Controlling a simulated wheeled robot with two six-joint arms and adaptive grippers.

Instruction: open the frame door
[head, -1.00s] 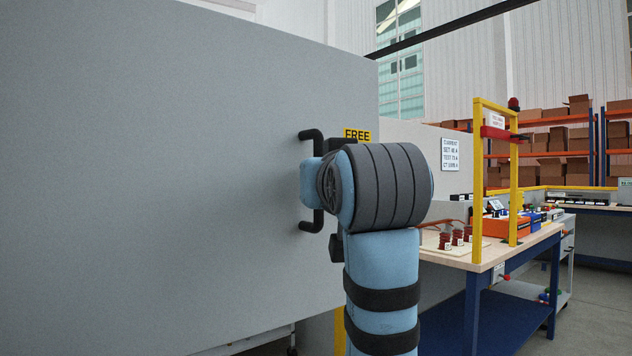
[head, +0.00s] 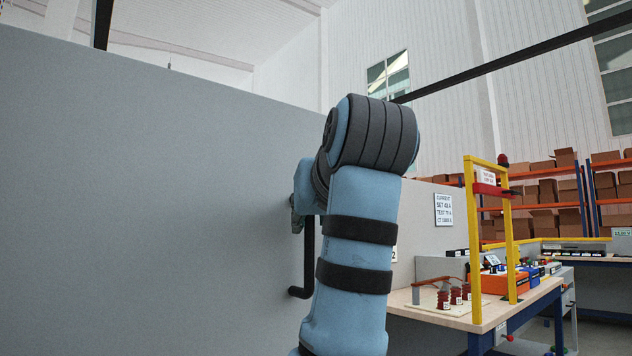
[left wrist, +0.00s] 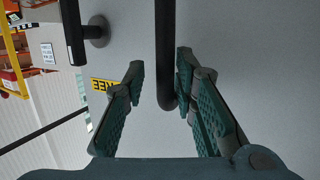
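The large grey panel (head: 150,190), which looks like the frame door, fills the left of the head view. Its black bar handle (head: 308,265) shows below my left wrist; its upper part is hidden by my arm. In the left wrist view the handle bar (left wrist: 165,45) runs down between the two green fingers of my left gripper (left wrist: 160,80). The fingers are apart, one on each side of the bar. The right finger is close to the bar; I cannot tell if it touches. In the head view my left gripper (head: 297,215) is mostly hidden. My right gripper is not in view.
A yellow FREE label (left wrist: 103,85) and another black handle-like part (left wrist: 75,35) show in the left wrist view. A workbench (head: 440,310) with a yellow frame (head: 473,240) stands to the right. Shelves with boxes (head: 540,200) are behind.

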